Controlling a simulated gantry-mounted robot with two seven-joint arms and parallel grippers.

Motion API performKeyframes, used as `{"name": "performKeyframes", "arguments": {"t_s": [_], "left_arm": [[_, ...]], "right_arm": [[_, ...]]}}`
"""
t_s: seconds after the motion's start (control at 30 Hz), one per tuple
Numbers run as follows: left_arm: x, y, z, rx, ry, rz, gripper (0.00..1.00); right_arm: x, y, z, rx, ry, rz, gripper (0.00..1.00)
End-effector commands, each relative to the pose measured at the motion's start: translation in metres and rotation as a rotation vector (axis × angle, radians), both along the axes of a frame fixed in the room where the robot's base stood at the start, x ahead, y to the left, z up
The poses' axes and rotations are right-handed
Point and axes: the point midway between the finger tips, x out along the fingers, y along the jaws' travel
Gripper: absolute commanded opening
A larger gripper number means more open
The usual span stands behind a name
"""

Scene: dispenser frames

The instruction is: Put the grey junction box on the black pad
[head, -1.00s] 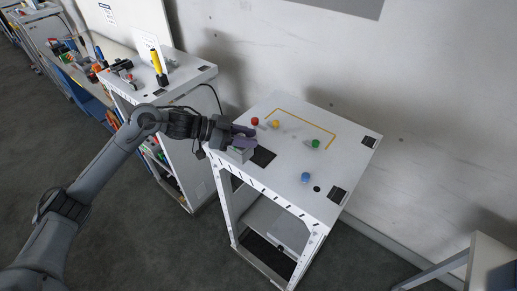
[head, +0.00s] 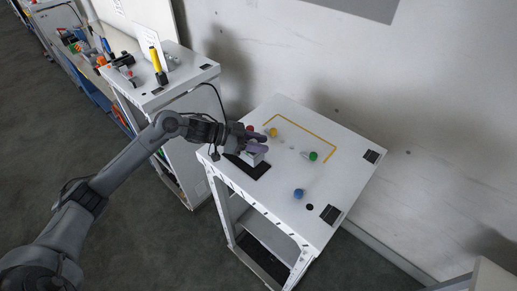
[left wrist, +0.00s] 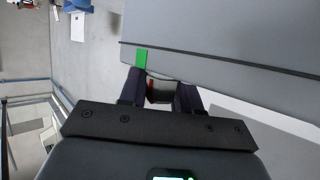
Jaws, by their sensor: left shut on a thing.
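The grey junction box (head: 251,158) is a small light block in the head view. My left gripper (head: 257,146) is shut on it, its purple fingers over the box's top. The box is over the black pad (head: 261,171), a flat dark rectangle near the left side of the white table top. The box hides part of the pad, and I cannot tell whether they touch. My right gripper is not in view.
On the table (head: 350,180) are a red knob (head: 249,127) close behind my gripper, a yellow knob (head: 273,132), a green knob (head: 313,156) and a blue knob (head: 298,193). A yellow line marks the back. A cluttered cabinet (head: 180,75) stands at the left.

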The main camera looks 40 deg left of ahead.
Motion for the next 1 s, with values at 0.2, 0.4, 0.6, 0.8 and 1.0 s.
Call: {"name": "performKeyframes", "arguments": {"t_s": [0.2, 0.4, 0.6, 0.8, 1.0], "left_arm": [[0.0, 0.0, -0.024, -0.003, 0.003, 0.002, 0.0], [0.0, 0.0, -0.034, -0.001, -0.001, 0.0, 0.0], [0.0, 0.0, -0.034, 0.0, -0.001, 0.0, 0.0], [0.0, 0.0, -0.036, 0.0, 0.0, 0.0, 0.51], [0.0, 0.0, -0.036, 0.001, 0.001, 0.0, 0.58]], "right_arm": [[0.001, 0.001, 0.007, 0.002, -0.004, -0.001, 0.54], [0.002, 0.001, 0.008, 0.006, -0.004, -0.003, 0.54], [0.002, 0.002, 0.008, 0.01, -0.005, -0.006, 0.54], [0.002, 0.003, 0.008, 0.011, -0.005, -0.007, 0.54], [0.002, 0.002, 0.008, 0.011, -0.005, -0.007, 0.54]]}}
